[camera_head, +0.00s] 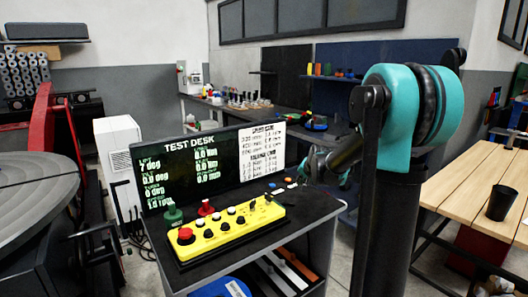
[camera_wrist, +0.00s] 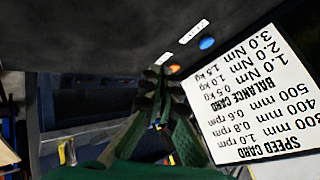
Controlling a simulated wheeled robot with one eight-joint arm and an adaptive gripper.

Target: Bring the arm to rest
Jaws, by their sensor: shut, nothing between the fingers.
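My arm (camera_head: 395,120) rises on the right of the head view, with a teal and black joint at the top. Its forearm reaches down and left behind the column. My gripper (camera_head: 318,168), teal and dark, hangs at the right end of the test desk (camera_head: 320,210) and is partly hidden there. In the wrist view my gripper (camera_wrist: 161,75) is shut and empty. Its tips are close to the dark desk top, near a blue button (camera_wrist: 207,43) and a white card (camera_wrist: 258,95) with upside-down text. I cannot tell whether the tips touch anything.
A display panel (camera_head: 190,170) stands at the back of the desk. A yellow control box (camera_head: 225,232) with a red button and several knobs lies in front. A wooden table (camera_head: 480,185) with a black cup (camera_head: 502,200) stands at right. A round grey platform (camera_head: 30,195) is at left.

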